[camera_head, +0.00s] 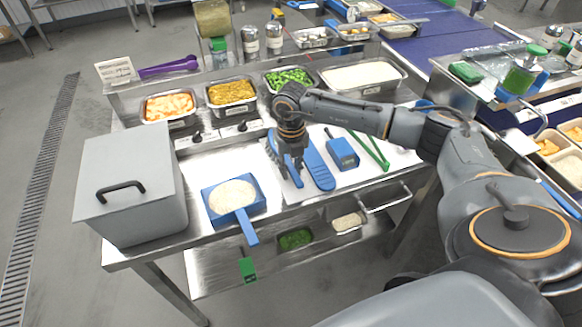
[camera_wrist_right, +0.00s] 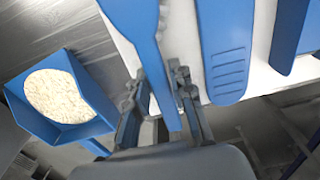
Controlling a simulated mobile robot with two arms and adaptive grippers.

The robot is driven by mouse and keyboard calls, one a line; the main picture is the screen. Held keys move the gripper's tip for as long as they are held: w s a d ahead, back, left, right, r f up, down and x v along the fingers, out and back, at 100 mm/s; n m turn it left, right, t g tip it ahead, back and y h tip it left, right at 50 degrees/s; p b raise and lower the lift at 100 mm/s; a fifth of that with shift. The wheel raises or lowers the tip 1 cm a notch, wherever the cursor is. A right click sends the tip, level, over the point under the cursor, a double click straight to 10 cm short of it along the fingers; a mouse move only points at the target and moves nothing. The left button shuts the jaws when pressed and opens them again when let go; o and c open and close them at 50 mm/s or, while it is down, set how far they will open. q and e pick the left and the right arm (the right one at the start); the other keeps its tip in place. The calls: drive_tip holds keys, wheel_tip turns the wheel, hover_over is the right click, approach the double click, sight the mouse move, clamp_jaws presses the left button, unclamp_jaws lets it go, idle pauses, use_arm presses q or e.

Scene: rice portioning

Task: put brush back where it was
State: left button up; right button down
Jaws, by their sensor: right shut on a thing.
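The blue brush (camera_wrist_right: 152,60) has its handle between the fingers of my right gripper (camera_wrist_right: 160,112) in the wrist view. In the head view my right gripper (camera_head: 293,176) points down over a white board (camera_head: 290,197), shut on the handle. Part of the brush (camera_head: 273,150) shows just left of the gripper; the rest is hidden behind it. The brush lies at or just above the board; I cannot tell whether it touches. My left gripper is not in view.
A wide blue tool (camera_head: 319,168) lies close right of the gripper, then a blue box-shaped device (camera_head: 343,154) and green tongs (camera_head: 372,150). A blue scoop of rice (camera_head: 243,222) sits to the left, beside a grey lidded box (camera_head: 130,190). Food pans line the back.

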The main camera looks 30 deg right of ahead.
drive_tip(key=c, duration=1.1)
unclamp_jaws()
drive_tip(key=shift+f, duration=0.1)
drive_tip(key=shift+c, duration=0.2)
drive_tip(key=shift+r, duration=0.2)
wheel_tip(320, 180, up, 12)
drive_tip(key=b, duration=0.1)
drive_tip(key=shift+b, duration=0.35)
